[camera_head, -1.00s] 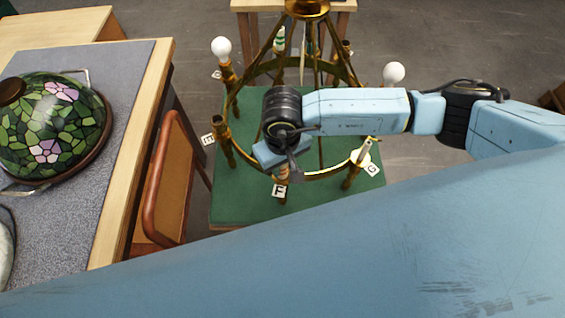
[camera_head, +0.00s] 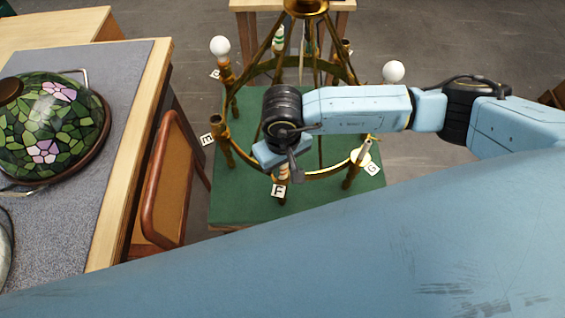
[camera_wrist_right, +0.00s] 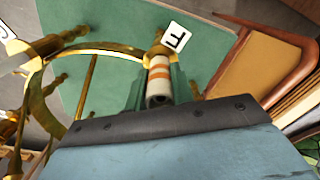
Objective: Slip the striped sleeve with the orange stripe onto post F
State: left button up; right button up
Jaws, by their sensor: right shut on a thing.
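The white striped sleeve with orange stripes (camera_wrist_right: 159,78) is between the two fingers of my right gripper (camera_wrist_right: 158,88), which is shut on it. In the right wrist view its far end meets the brass cup of post F (camera_wrist_right: 158,52), in line with it. I cannot tell how far the sleeve is down on the post. The white F tag (camera_wrist_right: 174,37) hangs beside the cup. In the head view my right gripper (camera_head: 284,168) is over post F (camera_head: 283,198), and the sleeve (camera_head: 284,173) shows only partly beneath it. My left gripper is out of view.
The brass lamp frame (camera_head: 325,174) stands on a green mat (camera_head: 240,205). Post E (camera_head: 223,140) is left of my gripper, post G (camera_head: 352,172) right. A chair (camera_head: 165,190) and a table with a stained-glass shade (camera_head: 50,125) are left.

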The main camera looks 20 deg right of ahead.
jog(key=shift+f+b, duration=0.15)
jog(key=shift+b, duration=0.15)
dwell(0.4)
jog(key=o, duration=1)
notch_tip(320, 180, up, 14)
jog(key=shift+f+b, duration=0.25)
jog(key=shift+b, duration=0.5)
